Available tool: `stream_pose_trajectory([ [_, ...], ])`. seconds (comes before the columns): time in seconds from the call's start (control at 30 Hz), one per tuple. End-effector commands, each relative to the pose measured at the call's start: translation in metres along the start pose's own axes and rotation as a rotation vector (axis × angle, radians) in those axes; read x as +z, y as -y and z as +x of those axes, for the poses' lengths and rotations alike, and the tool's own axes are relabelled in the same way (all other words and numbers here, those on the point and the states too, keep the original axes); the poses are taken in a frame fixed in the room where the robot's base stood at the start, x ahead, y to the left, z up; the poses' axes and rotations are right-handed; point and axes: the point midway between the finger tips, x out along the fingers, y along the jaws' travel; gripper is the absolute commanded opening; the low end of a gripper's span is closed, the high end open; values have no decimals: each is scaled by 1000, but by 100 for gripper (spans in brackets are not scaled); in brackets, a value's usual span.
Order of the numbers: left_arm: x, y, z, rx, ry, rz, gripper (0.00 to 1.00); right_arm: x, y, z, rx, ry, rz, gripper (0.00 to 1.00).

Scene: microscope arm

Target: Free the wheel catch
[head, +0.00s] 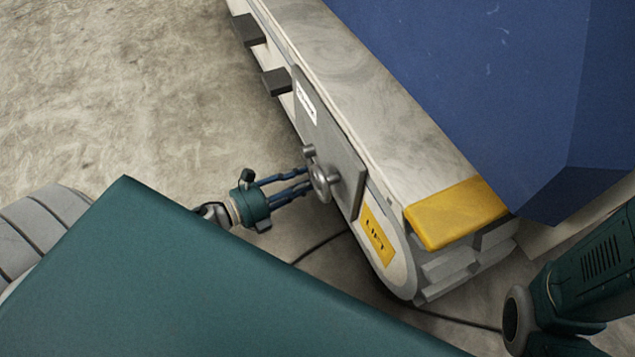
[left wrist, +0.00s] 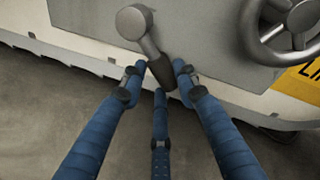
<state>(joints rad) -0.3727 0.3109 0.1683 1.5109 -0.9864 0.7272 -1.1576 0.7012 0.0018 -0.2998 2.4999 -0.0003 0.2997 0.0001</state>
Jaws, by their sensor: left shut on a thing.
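A grey panel (head: 345,150) on the side of a pale, track-shaped base carries a small spoked handwheel (head: 320,183), which also shows in the left wrist view (left wrist: 285,28). A short metal catch lever (left wrist: 150,42) with a round pivot and a dark grip sits left of the wheel; in the head view its pivot (head: 309,152) shows above the wheel. My left gripper (left wrist: 163,78) has its blue fingers shut around the lever's dark lower end. In the head view my left gripper (head: 306,180) reaches the panel from the left, its fingertips partly hidden by the wheel. My right gripper is out of view.
A yellow LIFT label (head: 377,235) and a yellow pad (head: 455,212) mark the base's near end. A large blue body (head: 500,90) rises on the right. A dark cable (head: 318,245) runs over the floor. The floor at upper left is clear.

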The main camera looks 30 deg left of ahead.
Motion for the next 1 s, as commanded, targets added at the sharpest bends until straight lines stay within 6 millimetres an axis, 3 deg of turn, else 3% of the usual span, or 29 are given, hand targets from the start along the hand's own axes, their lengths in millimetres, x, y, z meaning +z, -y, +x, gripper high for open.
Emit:
stream_pose_trajectory([
  [0.3,-1,-8,0,-9,18,120,0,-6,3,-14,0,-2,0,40],
  [0.83,0,-9,0,-6,21,146,0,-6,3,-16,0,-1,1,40],
  [0.87,0,-10,0,-6,21,146,35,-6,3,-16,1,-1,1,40],
  [0.93,0,-10,0,-5,22,145,48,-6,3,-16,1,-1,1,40],
  [1.0,1,-10,0,-4,23,143,51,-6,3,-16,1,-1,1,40],
])
